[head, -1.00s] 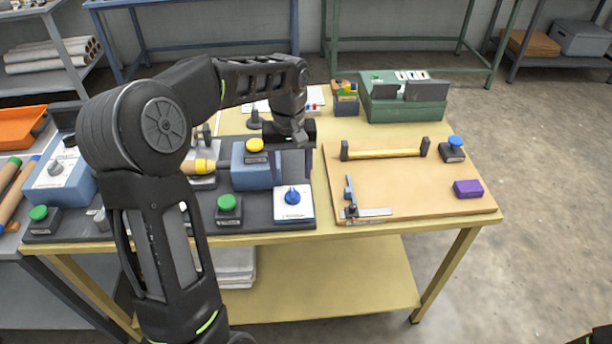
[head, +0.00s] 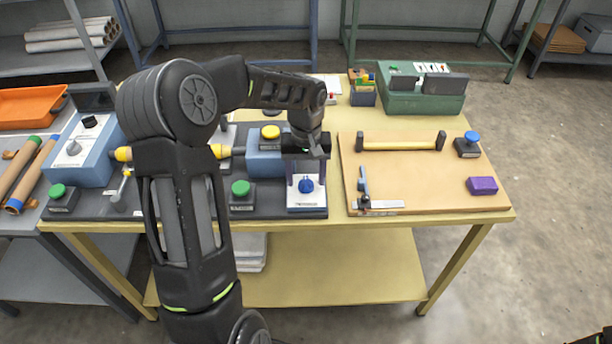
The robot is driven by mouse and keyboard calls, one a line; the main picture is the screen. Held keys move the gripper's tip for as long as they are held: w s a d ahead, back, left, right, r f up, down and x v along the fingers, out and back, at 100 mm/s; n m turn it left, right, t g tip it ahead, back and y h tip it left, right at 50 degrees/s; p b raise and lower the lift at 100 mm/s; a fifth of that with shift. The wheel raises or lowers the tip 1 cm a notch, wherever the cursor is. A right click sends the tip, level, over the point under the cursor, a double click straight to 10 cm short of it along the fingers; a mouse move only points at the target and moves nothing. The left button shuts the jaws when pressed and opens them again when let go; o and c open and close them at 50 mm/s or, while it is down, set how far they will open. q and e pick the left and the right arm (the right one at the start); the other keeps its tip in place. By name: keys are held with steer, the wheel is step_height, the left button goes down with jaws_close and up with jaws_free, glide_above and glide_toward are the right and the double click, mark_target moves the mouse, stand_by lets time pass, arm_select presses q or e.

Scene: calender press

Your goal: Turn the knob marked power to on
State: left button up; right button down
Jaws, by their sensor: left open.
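A blue knob (head: 306,186) sits on a white plate (head: 307,203) at the right end of the dark panel. The plate's lettering is too small to read. My left gripper (head: 306,181) is open and points down at this knob, with one finger on each side of it in the picture. I cannot tell whether the fingers touch it.
A green button (head: 240,188) stands left of the blue knob, and a yellow button (head: 270,132) on a blue block behind it. A wooden board (head: 420,180) with a yellow bar and a purple block (head: 482,185) lies to the right. A green box (head: 425,95) stands behind.

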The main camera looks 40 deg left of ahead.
arm_select(q)
steer(key=shift+f, duration=0.4)
steer(key=shift+c, duration=0.5)
jaws_close()
